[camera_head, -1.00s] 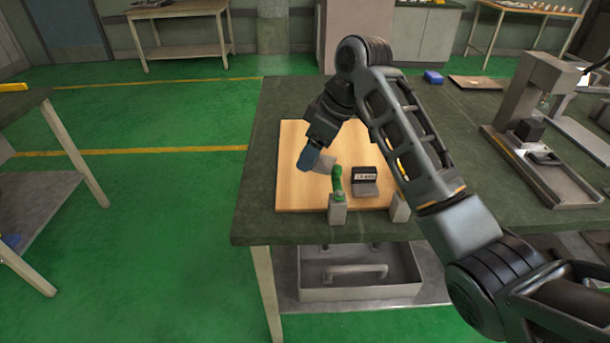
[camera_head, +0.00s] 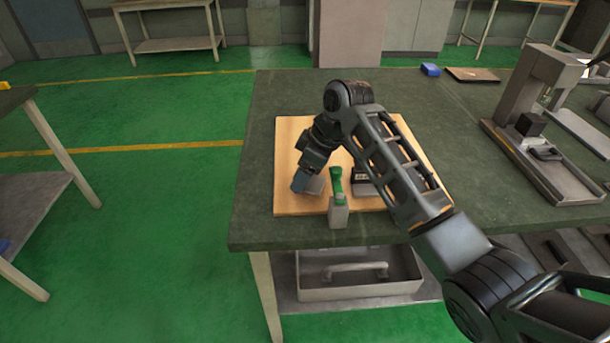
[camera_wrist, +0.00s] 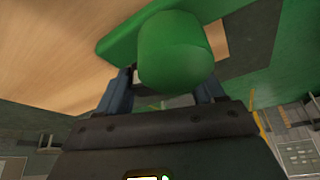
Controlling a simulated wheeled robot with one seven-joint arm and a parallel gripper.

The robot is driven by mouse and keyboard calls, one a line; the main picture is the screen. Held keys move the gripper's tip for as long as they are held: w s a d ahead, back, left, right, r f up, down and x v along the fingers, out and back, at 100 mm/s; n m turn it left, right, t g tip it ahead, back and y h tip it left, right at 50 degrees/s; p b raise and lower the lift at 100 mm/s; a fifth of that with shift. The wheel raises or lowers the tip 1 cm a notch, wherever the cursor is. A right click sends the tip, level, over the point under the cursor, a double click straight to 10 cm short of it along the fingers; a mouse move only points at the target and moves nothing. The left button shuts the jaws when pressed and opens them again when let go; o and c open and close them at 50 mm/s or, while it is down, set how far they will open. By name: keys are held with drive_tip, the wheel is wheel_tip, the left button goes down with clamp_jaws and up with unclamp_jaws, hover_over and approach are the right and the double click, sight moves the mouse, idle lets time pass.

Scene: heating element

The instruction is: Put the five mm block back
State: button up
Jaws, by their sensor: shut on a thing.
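My gripper (camera_head: 301,183) points down over the left front of the wooden board (camera_head: 289,150). It is shut on a small flat grey block (camera_head: 316,187), low over the board just left of the green-handled clamp (camera_head: 337,184). In the wrist view my two fingers (camera_wrist: 165,92) show behind the clamp's large green handle (camera_wrist: 172,50), which hides most of what is between them. I cannot tell whether the handle touches the gripper, or whether the grey block touches the board. No size marking is readable on the block.
A black labelled block (camera_head: 361,174) stands right of the clamp, partly behind my arm. The board lies near the front edge of the dark green table (camera_head: 258,225). A grey press-like stand (camera_head: 535,120) is at the right, and a blue box (camera_head: 430,70) at the back.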

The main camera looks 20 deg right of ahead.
drive_tip(key=shift+f, duration=0.65)
drive_tip(key=shift+f, duration=0.1)
drive_tip(key=o, duration=1.2)
drive_tip(key=v, duration=1.2)
